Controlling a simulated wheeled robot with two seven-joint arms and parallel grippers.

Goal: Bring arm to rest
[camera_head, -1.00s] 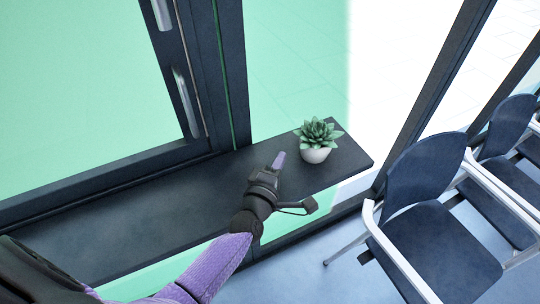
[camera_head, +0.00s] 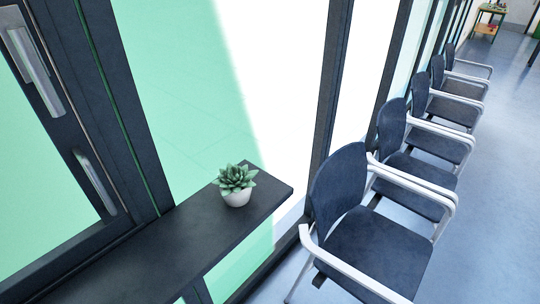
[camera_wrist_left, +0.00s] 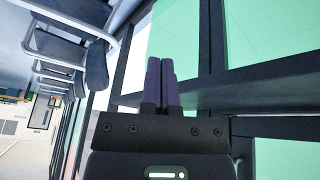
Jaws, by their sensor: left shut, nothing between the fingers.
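My left gripper (camera_wrist_left: 160,82) shows in the left wrist view with its two purple fingers together, shut and empty. Behind it in that view are the dark window frame and the dark ledge (camera_wrist_left: 272,93). No arm or gripper shows in the head view. My right gripper is not in either view.
In the head view a succulent in a white pot (camera_head: 237,186) stands near the end of the dark ledge (camera_head: 170,243). A row of dark chairs (camera_head: 378,250) with white armrests runs along the glass wall. Blue floor (camera_head: 490,150) on the right is clear.

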